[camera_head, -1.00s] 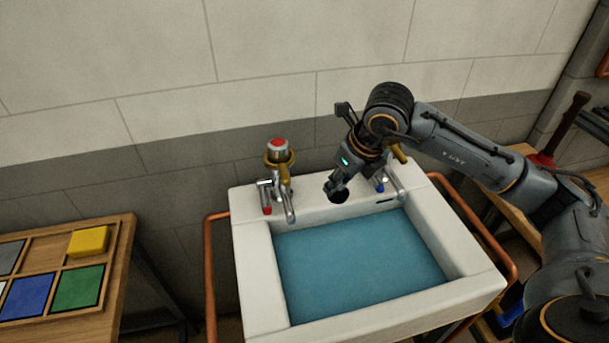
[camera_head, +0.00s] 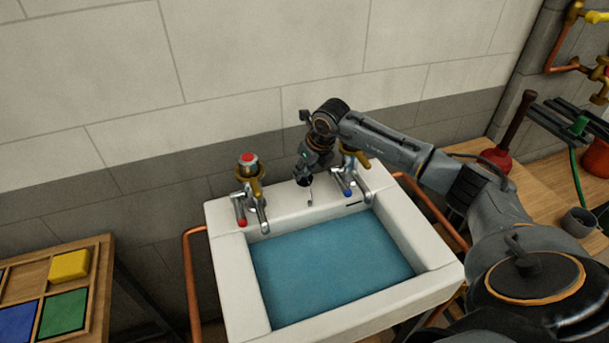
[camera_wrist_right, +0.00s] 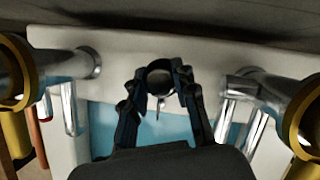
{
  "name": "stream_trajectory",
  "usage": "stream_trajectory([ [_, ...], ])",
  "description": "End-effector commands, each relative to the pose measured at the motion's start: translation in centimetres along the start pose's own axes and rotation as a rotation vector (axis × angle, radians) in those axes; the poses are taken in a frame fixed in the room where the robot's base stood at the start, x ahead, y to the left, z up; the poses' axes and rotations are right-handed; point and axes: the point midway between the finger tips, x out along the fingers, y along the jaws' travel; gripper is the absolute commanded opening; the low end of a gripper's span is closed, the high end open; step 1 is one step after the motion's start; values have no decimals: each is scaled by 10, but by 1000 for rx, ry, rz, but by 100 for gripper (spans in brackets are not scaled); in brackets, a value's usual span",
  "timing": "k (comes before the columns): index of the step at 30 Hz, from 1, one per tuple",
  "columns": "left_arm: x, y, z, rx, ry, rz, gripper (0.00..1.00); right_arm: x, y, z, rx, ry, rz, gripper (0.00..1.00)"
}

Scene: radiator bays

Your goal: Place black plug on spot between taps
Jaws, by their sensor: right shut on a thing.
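My right gripper (camera_head: 304,172) is over the back ledge of the white sink (camera_head: 226,258), between the red-marked left tap (camera_head: 250,178) and the blue-marked right tap (camera_head: 352,170). It is shut on the black plug (camera_head: 303,181), with a small metal chain piece hanging below. In the right wrist view the gripper (camera_wrist_right: 160,72) holds the round dark plug (camera_wrist_right: 159,82) between its fingertips, with a chrome tap on each side. I cannot tell whether the plug touches the ledge. The spot itself is hidden or not distinct. My left gripper is not in view.
Blue water (camera_head: 330,265) fills the basin. A copper rail (camera_head: 190,270) runs around the sink. A wooden tray (camera_head: 96,290) with coloured blocks is at the left. The wall is close behind the taps.

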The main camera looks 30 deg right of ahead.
Motion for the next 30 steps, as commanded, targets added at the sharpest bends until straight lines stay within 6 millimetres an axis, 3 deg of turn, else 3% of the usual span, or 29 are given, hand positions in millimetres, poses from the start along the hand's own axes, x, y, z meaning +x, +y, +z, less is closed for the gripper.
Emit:
stream_trajectory([
  [9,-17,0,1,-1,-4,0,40,33,-4,-10,1,2,1,0],
  [21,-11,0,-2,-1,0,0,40,41,-5,-13,0,0,-1,0],
  [22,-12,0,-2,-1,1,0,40,40,-5,-12,0,0,-1,32],
  [24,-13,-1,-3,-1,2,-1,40,40,-5,-12,0,0,0,46],
  [25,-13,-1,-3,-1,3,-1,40,40,-4,-12,0,0,0,51],
  [30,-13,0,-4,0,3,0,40,40,-4,-12,0,0,0,51],
])
